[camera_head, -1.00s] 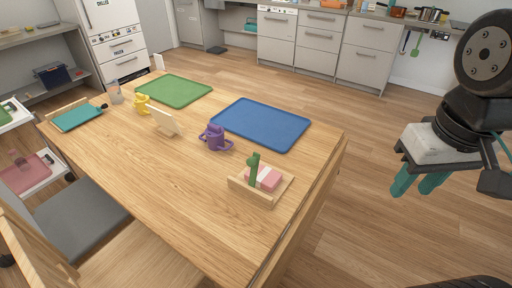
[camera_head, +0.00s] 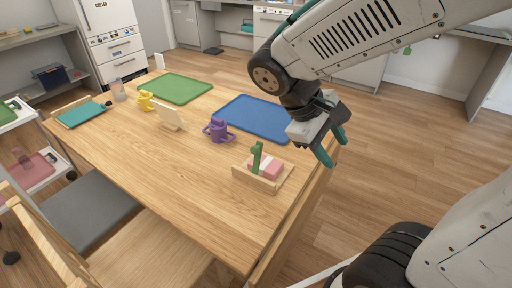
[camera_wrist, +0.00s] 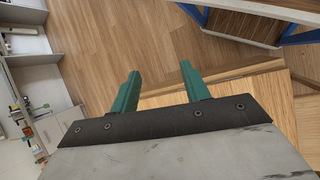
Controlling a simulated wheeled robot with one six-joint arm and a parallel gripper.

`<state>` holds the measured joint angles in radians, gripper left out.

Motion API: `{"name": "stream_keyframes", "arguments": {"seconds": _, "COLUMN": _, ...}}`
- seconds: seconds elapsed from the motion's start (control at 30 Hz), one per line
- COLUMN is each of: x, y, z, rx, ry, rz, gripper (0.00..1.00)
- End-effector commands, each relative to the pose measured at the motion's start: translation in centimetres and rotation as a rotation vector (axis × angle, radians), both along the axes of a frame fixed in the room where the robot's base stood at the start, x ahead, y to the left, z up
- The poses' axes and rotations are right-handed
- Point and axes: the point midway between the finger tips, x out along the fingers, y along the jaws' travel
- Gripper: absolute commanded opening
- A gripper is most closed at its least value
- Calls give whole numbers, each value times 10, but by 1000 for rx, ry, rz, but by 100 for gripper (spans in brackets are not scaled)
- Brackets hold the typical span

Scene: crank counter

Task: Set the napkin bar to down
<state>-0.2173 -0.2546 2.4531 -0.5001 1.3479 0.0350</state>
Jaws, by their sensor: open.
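The napkin holder (camera_head: 243,178) is a wooden tray near the table's front right edge, with pink and white napkins (camera_head: 266,168) in it. A green bar (camera_head: 256,158) with a rounded top stands roughly upright over the napkins. My gripper (camera_head: 334,152) has teal fingers and is open and empty. It hangs above the table's right edge, to the right of the holder and apart from it. In the wrist view my gripper (camera_wrist: 158,82) shows its two fingers spread, with floor and a table edge beyond. The bar and the holder are not seen in that view.
The wooden table (camera_head: 170,165) also bears a purple pot (camera_head: 218,131), a blue mat (camera_head: 252,117), a green mat (camera_head: 175,88), a small cream stand (camera_head: 171,117), a yellow mug (camera_head: 145,101) and a teal item (camera_head: 80,114). A chair (camera_head: 85,215) stands at the near left.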

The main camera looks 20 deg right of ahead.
Motion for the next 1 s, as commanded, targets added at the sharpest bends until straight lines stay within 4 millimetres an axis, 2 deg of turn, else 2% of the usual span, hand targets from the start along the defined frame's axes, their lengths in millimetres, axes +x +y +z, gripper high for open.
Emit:
{"name": "stream_keyframes", "arguments": {"seconds": 0.17, "x": 51, "y": 3, "z": -25, "rx": -262, "ry": 177, "rz": 231, "gripper": 46}}
{"name": "stream_keyframes", "arguments": {"seconds": 0.27, "x": 81, "y": 11, "z": -40, "rx": -408, "ry": 253, "rz": 372, "gripper": 46}}
{"name": "stream_keyframes", "arguments": {"seconds": 0.37, "x": 112, "y": 27, "z": -60, "rx": -552, "ry": 314, "rz": 518, "gripper": 46}}
{"name": "stream_keyframes", "arguments": {"seconds": 0.5, "x": 151, "y": 59, "z": -95, "rx": -745, "ry": 382, "rz": 736, "gripper": 46}}
{"name": "stream_keyframes", "arguments": {"seconds": 0.6, "x": 172, "y": 83, "z": -122, "rx": -862, "ry": 410, "rz": 877, "gripper": 46}}
{"name": "stream_keyframes", "arguments": {"seconds": 0.8, "x": 192, "y": 118, "z": -158, "rx": -998, "ry": 428, "rz": 1055, "gripper": 46}}
{"name": "stream_keyframes", "arguments": {"seconds": 0.9, "x": 196, "y": 126, "z": -167, "rx": -1028, "ry": 430, "rz": 1096, "gripper": 46}}
{"name": "stream_keyframes", "arguments": {"seconds": 1.0, "x": 200, "y": 125, "z": -170, "rx": -1038, "ry": 431, "rz": 1110, "gripper": 46}}
